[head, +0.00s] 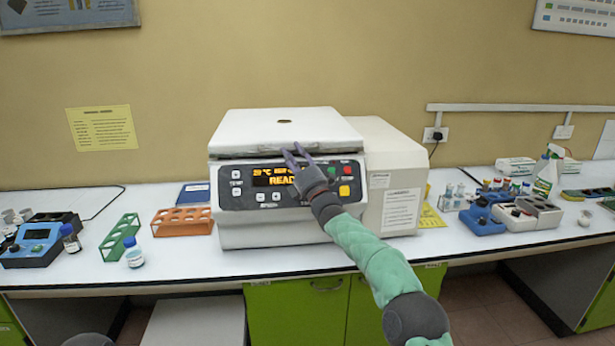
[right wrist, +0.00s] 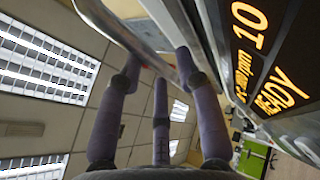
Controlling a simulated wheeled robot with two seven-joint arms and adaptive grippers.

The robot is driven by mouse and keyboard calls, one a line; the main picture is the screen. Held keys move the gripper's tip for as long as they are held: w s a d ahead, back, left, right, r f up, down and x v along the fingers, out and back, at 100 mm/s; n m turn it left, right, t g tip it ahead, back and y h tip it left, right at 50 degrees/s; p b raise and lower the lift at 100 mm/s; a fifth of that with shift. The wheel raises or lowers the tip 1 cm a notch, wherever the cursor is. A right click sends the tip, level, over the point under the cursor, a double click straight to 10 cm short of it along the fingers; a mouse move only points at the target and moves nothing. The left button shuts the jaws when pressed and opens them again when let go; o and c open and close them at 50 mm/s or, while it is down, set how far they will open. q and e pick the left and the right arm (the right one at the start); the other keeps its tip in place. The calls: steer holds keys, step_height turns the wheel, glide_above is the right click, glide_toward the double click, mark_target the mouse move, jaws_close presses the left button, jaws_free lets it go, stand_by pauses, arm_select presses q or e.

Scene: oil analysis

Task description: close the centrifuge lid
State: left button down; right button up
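The white centrifuge (head: 265,222) stands mid-bench, its orange display (head: 275,176) reading READY. Its white lid (head: 250,128) lies lowered over the top, nearly level, with a thin dark gap under the front edge.
An orange rack (head: 182,222), a green rack (head: 118,238) and small bottles stand left of the centrifuge. A beige housing (head: 385,150) adjoins its right side. Farther right are blue and grey trays (head: 485,218) and a spray bottle (head: 548,172). The air above the lid is clear.

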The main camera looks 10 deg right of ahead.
steer(key=v, duration=1.1)
steer(key=shift+w+d, duration=0.1)
